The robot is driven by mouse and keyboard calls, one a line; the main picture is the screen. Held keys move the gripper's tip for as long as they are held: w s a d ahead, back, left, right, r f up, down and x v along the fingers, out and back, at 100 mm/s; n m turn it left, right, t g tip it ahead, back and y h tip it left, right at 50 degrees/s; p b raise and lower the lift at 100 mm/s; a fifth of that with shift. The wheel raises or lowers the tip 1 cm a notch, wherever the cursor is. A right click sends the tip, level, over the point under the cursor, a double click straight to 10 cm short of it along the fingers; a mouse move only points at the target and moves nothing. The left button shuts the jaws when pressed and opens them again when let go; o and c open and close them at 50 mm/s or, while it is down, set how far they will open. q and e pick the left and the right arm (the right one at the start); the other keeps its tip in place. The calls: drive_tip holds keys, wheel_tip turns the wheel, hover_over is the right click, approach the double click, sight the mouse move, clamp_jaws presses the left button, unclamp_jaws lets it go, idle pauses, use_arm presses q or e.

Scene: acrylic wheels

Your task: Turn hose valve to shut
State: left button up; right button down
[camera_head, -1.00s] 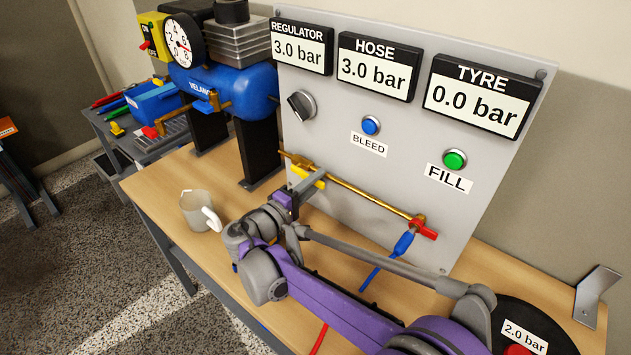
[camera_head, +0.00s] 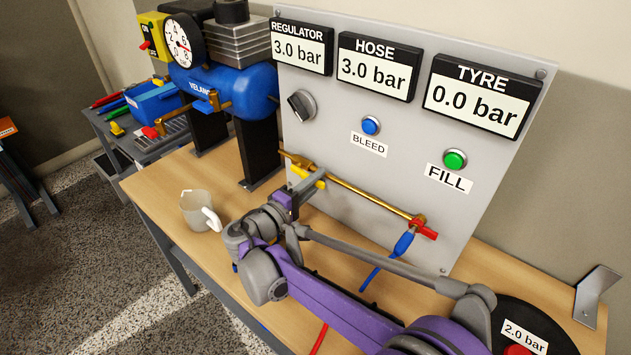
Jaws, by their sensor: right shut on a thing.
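A brass pipe (camera_head: 368,195) runs along the lower part of the grey panel. A yellow valve handle (camera_head: 301,172) is near its left end. My right gripper (camera_head: 308,183) is shut on this yellow handle; the fingers hide part of it. A red valve handle (camera_head: 425,231) is at the pipe's right end, above a blue hose fitting (camera_head: 404,243), apart from the gripper. The hose display (camera_head: 376,69) reads 3.0 bar. My left gripper is not in view.
A white mug (camera_head: 196,209) stands on the wooden bench, left of my right arm. The regulator knob (camera_head: 300,105), blue bleed button (camera_head: 371,125) and green fill button (camera_head: 455,159) are on the panel. A blue compressor (camera_head: 250,88) stands behind left.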

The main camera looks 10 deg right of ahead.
drive_tip(key=shift+f, duration=0.1)
drive_tip(key=shift+w+a+f+m+p, duration=0.1)
drive_tip(key=shift+f+m+p, duration=0.25)
drive_tip(key=shift+m, duration=0.45)
drive_tip(key=shift+a+f+m+p, duration=0.1)
drive_tip(key=shift+f+m+p, duration=0.15)
drive_tip(key=shift+f+m, duration=0.4)
drive_tip(key=shift+w+a+f+m+p, duration=0.2)
drive_tip(key=shift+f+m, duration=0.25)
drive_tip(key=shift+m, duration=0.6)
drive_tip(key=shift+w+a+f+m+p, duration=0.15)
drive_tip(key=shift+f+m+p, duration=0.2)
drive_tip(key=shift+m, duration=0.65)
drive_tip(key=shift+f, duration=0.1)
drive_tip(key=c, duration=0.7)
unclamp_jaws()
drive_tip(key=v, duration=1)
drive_tip(key=shift+s+a+p, duration=0.25)
drive_tip(key=shift+s+p, duration=0.05)
